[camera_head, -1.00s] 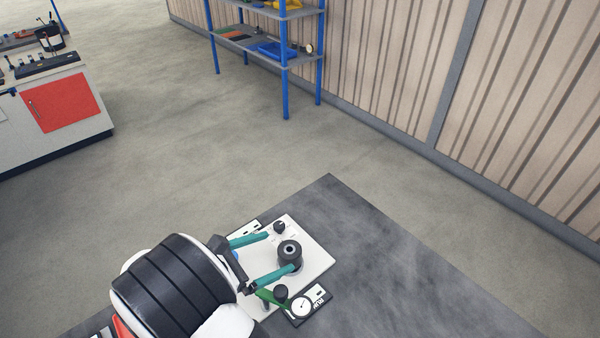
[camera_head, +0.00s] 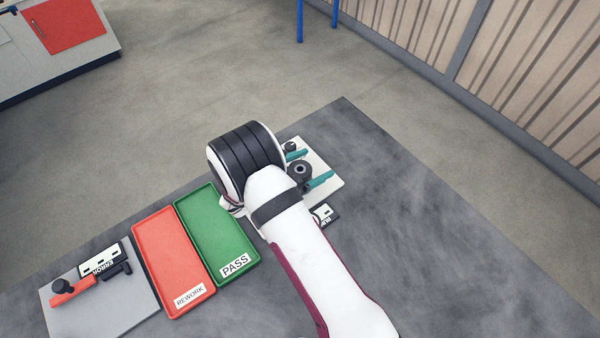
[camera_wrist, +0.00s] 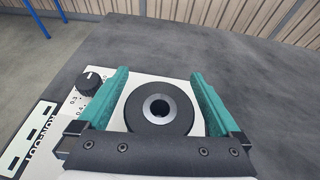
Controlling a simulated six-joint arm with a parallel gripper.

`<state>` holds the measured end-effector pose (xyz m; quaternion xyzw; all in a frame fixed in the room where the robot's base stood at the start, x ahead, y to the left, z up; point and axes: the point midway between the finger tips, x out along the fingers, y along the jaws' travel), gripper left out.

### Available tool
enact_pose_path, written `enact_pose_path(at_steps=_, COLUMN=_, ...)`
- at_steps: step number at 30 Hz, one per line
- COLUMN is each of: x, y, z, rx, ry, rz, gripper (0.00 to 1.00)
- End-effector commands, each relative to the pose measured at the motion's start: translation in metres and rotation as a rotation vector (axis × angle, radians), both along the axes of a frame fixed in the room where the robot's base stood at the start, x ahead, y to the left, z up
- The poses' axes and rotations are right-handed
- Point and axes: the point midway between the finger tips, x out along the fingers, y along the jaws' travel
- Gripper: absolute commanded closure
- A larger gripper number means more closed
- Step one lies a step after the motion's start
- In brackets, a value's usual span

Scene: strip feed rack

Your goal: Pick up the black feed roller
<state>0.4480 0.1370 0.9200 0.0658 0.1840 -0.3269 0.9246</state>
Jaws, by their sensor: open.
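The black feed roller (camera_wrist: 159,108), a dark ring with a metal-lined centre hole, sits on a white plate. It also shows in the head view (camera_head: 300,172) near the far corner of the table. My gripper (camera_wrist: 163,75) has two teal fingers, open, one on either side of the roller in the wrist view. No contact between fingers and roller is clear. In the head view my gripper (camera_head: 308,168) is partly hidden by my wrist. The white plate (camera_head: 328,165) is partly covered by my arm.
A black knob (camera_wrist: 90,83) with a number scale stands left of the roller. A green PASS tray (camera_head: 217,235) and a red REWORK tray (camera_head: 172,262) lie to the left. A grey plate (camera_head: 125,305) with a red-handled part is farther left.

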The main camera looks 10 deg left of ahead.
Motion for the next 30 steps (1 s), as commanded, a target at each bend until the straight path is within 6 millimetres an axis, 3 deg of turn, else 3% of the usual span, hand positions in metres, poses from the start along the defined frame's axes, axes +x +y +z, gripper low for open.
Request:
enact_pose_path(at_steps=5, x=0.0000, y=0.0003, z=0.0001, rx=0.000, ry=0.000, rz=0.001, gripper=0.02)
enact_pose_path(at_steps=21, x=-0.0003, y=0.0006, z=0.0003, rx=0.000, ry=0.000, rz=0.001, gripper=0.99)
enact_pose_path(at_steps=30, x=0.0000, y=0.0010, z=0.0075, rx=0.000, ry=0.000, rz=0.001, gripper=1.00)
